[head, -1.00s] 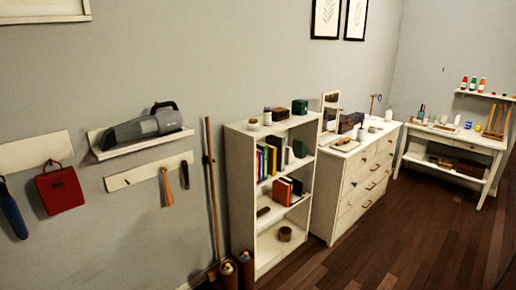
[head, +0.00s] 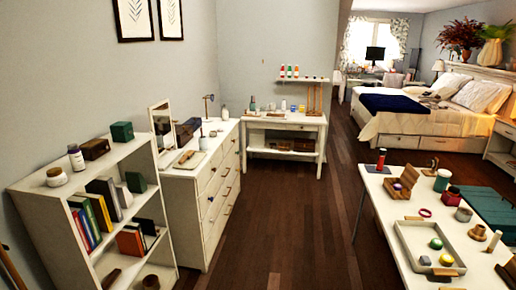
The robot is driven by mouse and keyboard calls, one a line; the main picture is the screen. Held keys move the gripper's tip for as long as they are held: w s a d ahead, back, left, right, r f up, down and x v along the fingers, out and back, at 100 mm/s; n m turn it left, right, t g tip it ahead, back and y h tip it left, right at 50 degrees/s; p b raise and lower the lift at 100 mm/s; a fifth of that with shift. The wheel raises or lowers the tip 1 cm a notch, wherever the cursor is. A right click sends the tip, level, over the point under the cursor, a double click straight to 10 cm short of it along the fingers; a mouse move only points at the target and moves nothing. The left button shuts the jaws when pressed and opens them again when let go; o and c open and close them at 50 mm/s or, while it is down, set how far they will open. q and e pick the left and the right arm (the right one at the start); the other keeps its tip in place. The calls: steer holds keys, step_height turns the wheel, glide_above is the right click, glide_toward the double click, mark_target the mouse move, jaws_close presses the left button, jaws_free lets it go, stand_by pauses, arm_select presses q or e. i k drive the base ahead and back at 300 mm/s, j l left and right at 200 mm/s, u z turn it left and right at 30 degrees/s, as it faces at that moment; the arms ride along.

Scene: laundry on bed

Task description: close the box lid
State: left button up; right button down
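A small brown wooden box (head: 400,185) sits on the white table at the right in the head view. Its lid appears raised, standing open at an angle. The box is small and far off, so its inside is hard to make out. Neither of my grippers is in view.
A bookshelf (head: 150,212) and dresser (head: 212,217) line the left wall. A desk (head: 284,124) and bed (head: 425,118) stand behind. Dark floor (head: 300,235) between is clear.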

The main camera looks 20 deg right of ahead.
mark_target(410, 175)
steer(key=i+l+z, duration=0.15)
steer(key=i+z, duration=0.2)
steer(key=i, duration=0.4)
steer(key=i+z, duration=0.4)
steer(key=i, duration=0.3)
steer(key=i+j+z, duration=0.4)
steer(key=i+j, duration=0.15)
steer(key=i, duration=0.35)
steer(key=i+j+z, duration=0.4)
steer(key=i+j, duration=0.4)
